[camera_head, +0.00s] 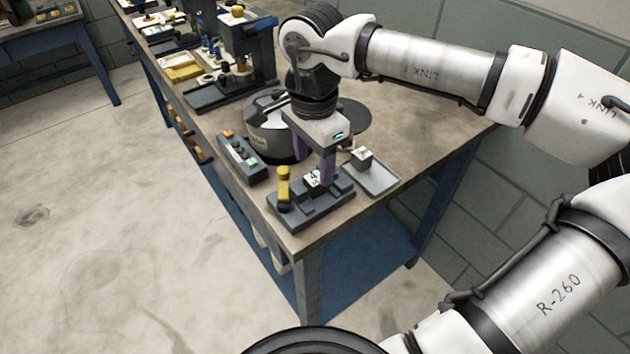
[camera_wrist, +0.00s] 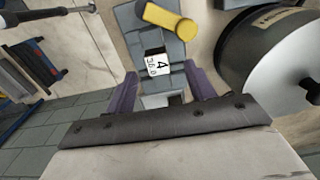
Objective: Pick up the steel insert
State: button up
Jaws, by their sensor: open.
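A small steel block with a white label, which looks like the steel insert (camera_head: 313,180), sits in a dark fixture (camera_head: 322,206) with a yellow handle (camera_head: 284,188) near the bench's front corner. In the wrist view the insert (camera_wrist: 155,64) shows its label, marked "4" and "36.0", between the fingertips. My gripper (camera_head: 316,168) points down over the fixture with its purple fingers apart. In the wrist view the gripper (camera_wrist: 161,75) has one finger to each side of the insert, with no clear contact. The near finger partly hides the fixture in the head view.
A shallow grey tray (camera_head: 378,181) with another small metal block (camera_head: 362,157) lies right of the fixture. A control box (camera_head: 243,160) with buttons stands to the left. A round metal machine (camera_head: 268,130) stands close behind my gripper. More equipment (camera_head: 240,50) fills the bench's far end.

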aim_at(315, 178)
notch_tip(315, 178, down, 5)
jog(key=shift+s+d+r+p, duration=0.1)
jog(key=shift+s+p, duration=0.05)
jog(key=shift+p, duration=0.35)
grip_shut()
jog(key=shift+r, duration=0.15)
notch_tip(315, 178, up, 23)
jog(key=p, duration=0.1)
jog(key=shift+p, duration=0.3)
dwell(0.4)
dwell(0.3)
